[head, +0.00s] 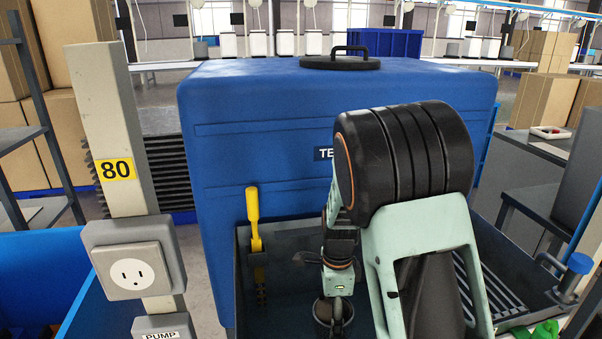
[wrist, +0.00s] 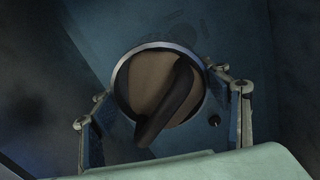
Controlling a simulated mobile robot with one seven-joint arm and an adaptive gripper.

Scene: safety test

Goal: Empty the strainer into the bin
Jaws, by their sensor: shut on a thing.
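The strainer (wrist: 138,82) is a round thing with a bright metal rim, a brown inside and a dark bar across it in the wrist view. My gripper (wrist: 165,90) has one finger on each side of it and is shut on it. In the head view my gripper (head: 336,293) points down into a dark basin, with the strainer (head: 333,318) as a small dark round shape at its tip. I cannot tell whether the strainer is clear of the basin floor.
A large blue tank (head: 255,110) with a black lid (head: 340,63) stands behind the dark basin (head: 288,238). A yellow-handled tool (head: 253,220) stands at the basin's left. A post (head: 118,130) with an outlet box (head: 133,270) rises between bin and basin. A blue valve handle (head: 580,263) is at right.

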